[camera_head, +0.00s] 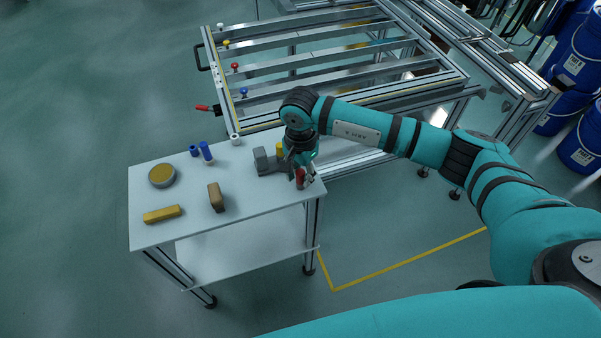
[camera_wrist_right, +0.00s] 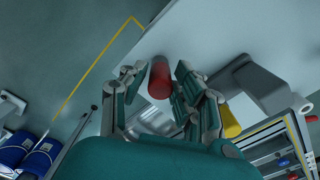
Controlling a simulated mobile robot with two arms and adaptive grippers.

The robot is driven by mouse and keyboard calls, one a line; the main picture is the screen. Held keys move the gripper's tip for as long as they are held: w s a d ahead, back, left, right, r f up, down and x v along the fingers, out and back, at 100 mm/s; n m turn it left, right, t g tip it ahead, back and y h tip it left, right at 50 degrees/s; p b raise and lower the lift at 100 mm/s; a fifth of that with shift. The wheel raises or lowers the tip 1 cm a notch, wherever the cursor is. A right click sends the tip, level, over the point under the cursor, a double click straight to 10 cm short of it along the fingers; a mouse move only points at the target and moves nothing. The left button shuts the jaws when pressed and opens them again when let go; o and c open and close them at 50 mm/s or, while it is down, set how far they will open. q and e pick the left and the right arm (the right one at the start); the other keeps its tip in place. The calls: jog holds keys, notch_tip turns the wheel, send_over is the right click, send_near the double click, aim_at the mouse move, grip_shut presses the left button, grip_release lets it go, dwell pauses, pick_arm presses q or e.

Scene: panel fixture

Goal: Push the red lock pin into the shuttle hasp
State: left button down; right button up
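The red lock pin (camera_head: 300,179) stands near the right edge of the white table, under my right gripper (camera_head: 304,172). In the right wrist view the red pin (camera_wrist_right: 159,80) lies between the two fingers of my right gripper (camera_wrist_right: 156,80). The fingers are spread, with a gap showing on the left side of the pin and a narrower one on the right. No clear grip on it shows. I cannot pick out the shuttle hasp with certainty; a red and black handle (camera_head: 205,108) sticks out from the near left side of the panel frame. My left gripper is not in view.
A grey block fixture (camera_head: 266,164) and a yellow piece (camera_head: 280,150) stand close to my right gripper. A round tin (camera_head: 162,175), blue pegs (camera_head: 206,152), a brown block (camera_head: 216,198) and a yellow bar (camera_head: 162,214) occupy the table's left half. The panel frame (camera_head: 340,62) stands behind.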

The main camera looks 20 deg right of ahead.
aim_at(301, 173)
jog(key=o, duration=0.3)
jog(key=shift+r, duration=0.15)
notch_tip(301, 173, up, 12)
jog(key=shift+f, duration=0.1)
